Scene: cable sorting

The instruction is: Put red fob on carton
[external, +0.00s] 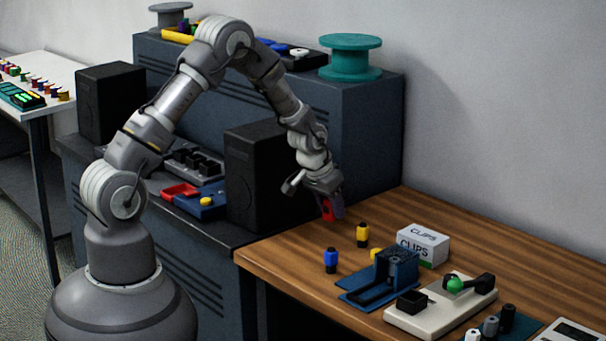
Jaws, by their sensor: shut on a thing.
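The red fob (327,209) is between the fingers of my gripper (331,207), which is shut on it. The gripper holds it in the air near the left back part of the wooden table. The carton (422,244) is a white box marked CLIPS, standing on the table to the right of and below the gripper in the picture. No fob shows on top of the carton. The fingers partly hide the red fob.
A yellow fob (362,235) and a blue fob (331,260) stand on the wooden table (285,247) left of the carton. A blue fixture (393,266) and a cream base with a green ball (455,285) stand in front. A black speaker (255,178) stands left of the gripper.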

